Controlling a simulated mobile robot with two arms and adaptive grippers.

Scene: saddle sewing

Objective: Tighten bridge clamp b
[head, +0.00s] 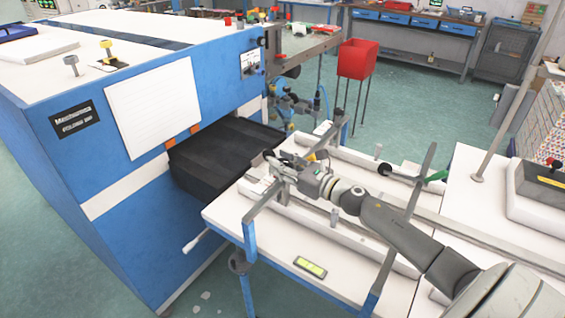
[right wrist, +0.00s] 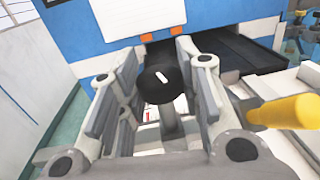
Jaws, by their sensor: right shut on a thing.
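My right gripper (head: 273,161) is at the end of the grey arm, over the near end of the white table beside the blue machine. In the right wrist view my right gripper (right wrist: 158,72) has a finger on either side of a round black knob (right wrist: 160,92) with a white mark, and is shut on it. The knob stands on a grey stem. A grey clamp bar (head: 262,203) crosses the table under the gripper. A second grey bar (head: 385,270) crosses further right. No label tells which is clamp b. My left gripper is not in view.
A blue machine (head: 110,190) with a black slot bed (head: 225,152) stands close at the left. A yellow handle (right wrist: 285,111) is near the right finger. A red bin (head: 357,59) stands behind.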

